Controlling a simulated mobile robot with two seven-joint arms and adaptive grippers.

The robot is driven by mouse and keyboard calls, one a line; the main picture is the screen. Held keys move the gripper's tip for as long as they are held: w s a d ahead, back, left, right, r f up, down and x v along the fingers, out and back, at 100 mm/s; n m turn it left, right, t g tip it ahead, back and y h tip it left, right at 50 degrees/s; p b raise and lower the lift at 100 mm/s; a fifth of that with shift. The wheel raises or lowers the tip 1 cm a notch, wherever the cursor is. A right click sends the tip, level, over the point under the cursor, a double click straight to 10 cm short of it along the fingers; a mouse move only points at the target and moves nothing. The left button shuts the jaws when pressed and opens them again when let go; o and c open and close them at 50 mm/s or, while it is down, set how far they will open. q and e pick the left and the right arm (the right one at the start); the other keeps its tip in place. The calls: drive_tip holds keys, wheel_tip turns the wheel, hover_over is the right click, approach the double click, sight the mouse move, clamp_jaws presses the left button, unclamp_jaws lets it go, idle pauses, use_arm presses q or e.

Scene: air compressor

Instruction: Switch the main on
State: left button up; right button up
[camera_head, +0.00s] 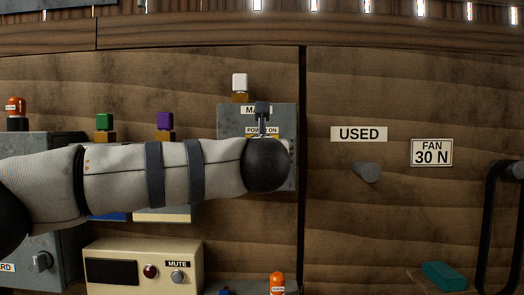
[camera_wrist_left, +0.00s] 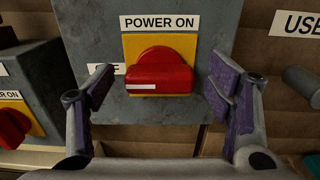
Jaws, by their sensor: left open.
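The main switch box (camera_head: 227,120) is a grey panel labelled "MA..." in the head view, partly hidden by my left arm. In the left wrist view its red rotary knob (camera_wrist_left: 158,72) sits on a yellow plate (camera_wrist_left: 132,45). The knob's bar lies level, with its white mark at the left, toward a partly hidden label ending in "F". A "POWER ON" label (camera_wrist_left: 160,23) is above. My left gripper (camera_wrist_left: 164,84) is open, its purple-padded fingers at either side of the knob, with visible gaps. It also shows in the head view (camera_head: 262,118). My right gripper is not in view.
A second red knob (camera_wrist_left: 13,125) on another box is at left in the wrist view. A grey peg (camera_head: 367,172) sticks out under the "USED" sign (camera_head: 358,134). A cream box (camera_head: 140,270) with a "MUTE" label is below my arm. A black pipe-like part (camera_head: 490,220) stands at right.

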use_arm(q)
drive_tip(key=shift+c, duration=0.5)
drive_tip(key=c, duration=1.1)
drive_tip(key=shift+o, duration=0.2)
drive_tip(key=shift+m, duration=0.3)
drive_tip(key=m, duration=1.7)
drive_tip(key=shift+d+f, duration=0.2)
drive_tip(key=shift+d, duration=0.05)
drive_tip(key=shift+m, duration=0.3)
